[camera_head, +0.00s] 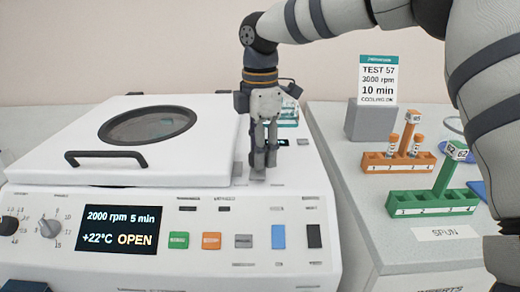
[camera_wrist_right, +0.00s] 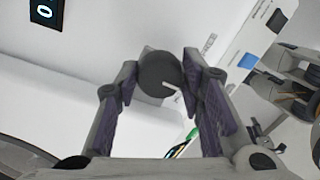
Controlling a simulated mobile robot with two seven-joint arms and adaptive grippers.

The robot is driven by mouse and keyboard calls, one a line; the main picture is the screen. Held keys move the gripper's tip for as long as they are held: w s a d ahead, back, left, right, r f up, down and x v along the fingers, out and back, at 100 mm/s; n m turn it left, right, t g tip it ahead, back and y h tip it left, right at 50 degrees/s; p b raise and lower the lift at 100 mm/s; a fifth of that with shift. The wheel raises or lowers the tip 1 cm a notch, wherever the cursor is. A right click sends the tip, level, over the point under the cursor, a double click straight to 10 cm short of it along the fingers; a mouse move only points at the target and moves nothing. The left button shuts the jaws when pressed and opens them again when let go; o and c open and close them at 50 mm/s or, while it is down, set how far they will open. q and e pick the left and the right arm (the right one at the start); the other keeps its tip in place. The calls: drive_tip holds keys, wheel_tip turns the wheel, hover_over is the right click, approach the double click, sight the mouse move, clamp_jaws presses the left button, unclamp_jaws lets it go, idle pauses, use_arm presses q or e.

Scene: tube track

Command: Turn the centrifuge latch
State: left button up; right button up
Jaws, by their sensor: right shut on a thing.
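The white centrifuge (camera_head: 40,200) stands at the left in the head view, with its lid (camera_head: 60,125) lying down flat. The lid has a round window and a dark handle (camera_head: 107,157). Its display (camera_head: 120,229) reads 2000 rpm, 5 min, +22°C and OPEN. My right gripper (camera_head: 264,162) points down beside the lid's right edge. In the right wrist view the latch, a dark round knob (camera_wrist_right: 158,74) with a white mark, sits between the fingertips, and the gripper is shut on it. In the head view the fingers largely hide the latch. My left gripper is not in view.
To the right, a grey bench holds an orange rack (camera_head: 375,162) with tubes, a green rack (camera_head: 415,204), a sign (camera_head: 379,80) reading TEST 57, 3000 rpm, 10 min, and a SPUN label (camera_head: 443,233). Coloured buttons and dials line the centrifuge's front panel.

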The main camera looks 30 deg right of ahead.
drive_tip(key=m, duration=0.8)
drive_tip(key=shift+s+m, duration=0.1)
drive_tip(key=shift+m, duration=0.2)
drive_tip(key=m, duration=0.4)
drive_tip(key=shift+a+m, duration=0.1)
drive_tip(key=shift+m, duration=2.2)
drive_tip(key=o, duration=1.1)
drive_tip(key=shift+o, duration=0.2)
